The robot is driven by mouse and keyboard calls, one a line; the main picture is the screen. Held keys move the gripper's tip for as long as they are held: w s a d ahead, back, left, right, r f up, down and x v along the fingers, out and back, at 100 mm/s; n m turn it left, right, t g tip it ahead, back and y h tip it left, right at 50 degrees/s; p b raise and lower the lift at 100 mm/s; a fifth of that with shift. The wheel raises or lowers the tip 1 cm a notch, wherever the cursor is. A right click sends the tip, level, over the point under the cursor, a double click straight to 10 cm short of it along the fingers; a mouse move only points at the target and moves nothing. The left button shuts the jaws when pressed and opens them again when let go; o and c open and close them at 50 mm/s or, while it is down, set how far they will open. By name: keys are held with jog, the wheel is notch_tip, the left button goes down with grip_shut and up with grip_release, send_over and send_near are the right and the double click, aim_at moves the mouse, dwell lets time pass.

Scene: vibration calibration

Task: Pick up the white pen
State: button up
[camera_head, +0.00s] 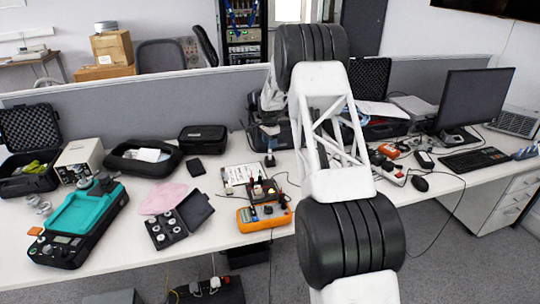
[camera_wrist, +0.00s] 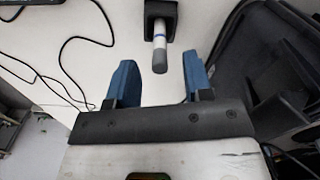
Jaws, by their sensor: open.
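My gripper (camera_wrist: 158,72) is open, with blue fingers apart on either side of the pen's line. The pen's grey end points toward the gap between the fingers, and nothing is held. In the head view my own arm covers much of the middle, and I cannot make out the pen clearly there.
A black open case (camera_wrist: 285,75) stands close to the right finger. A black cable (camera_wrist: 75,40) curves over the white table at left. In the head view, an orange multimeter (camera_head: 264,217) and a teal-topped device (camera_head: 85,208) lie on the desk.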

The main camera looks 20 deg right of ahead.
aim_at(270, 154)
jog(key=shift+d+f, duration=0.1)
jog(key=shift+f, duration=2.5)
jog(key=shift+c, duration=0.3)
grip_shut()
